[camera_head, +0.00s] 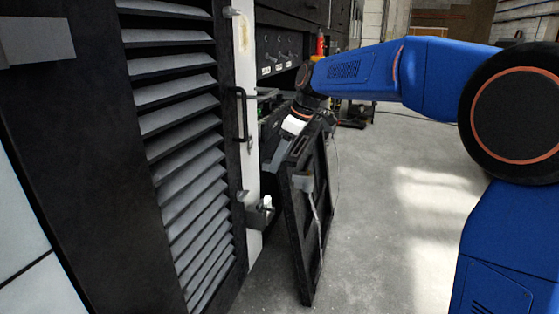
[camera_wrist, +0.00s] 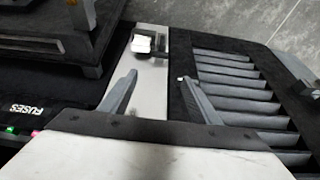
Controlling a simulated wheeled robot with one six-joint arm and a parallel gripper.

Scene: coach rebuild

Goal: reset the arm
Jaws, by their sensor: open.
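My arm reaches in from the right in the head view, and my gripper (camera_head: 279,160) is beside the top of a black door panel (camera_head: 302,240) that stands swung open. In the wrist view my gripper (camera_wrist: 158,76) has its two grey fingers spread, with nothing held between them. Behind the gap lies a pale strip (camera_wrist: 152,93) with a latch with a white knob (camera_wrist: 142,44) beyond the fingertips. I cannot tell whether a finger touches anything.
A louvred black panel (camera_head: 190,160) fills the left, edged by a white post (camera_head: 245,60) with a black handle (camera_head: 241,112). A cabinet interior marked FUSES (camera_wrist: 27,108) shows in the wrist view. The grey floor (camera_head: 400,230) to the right is clear.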

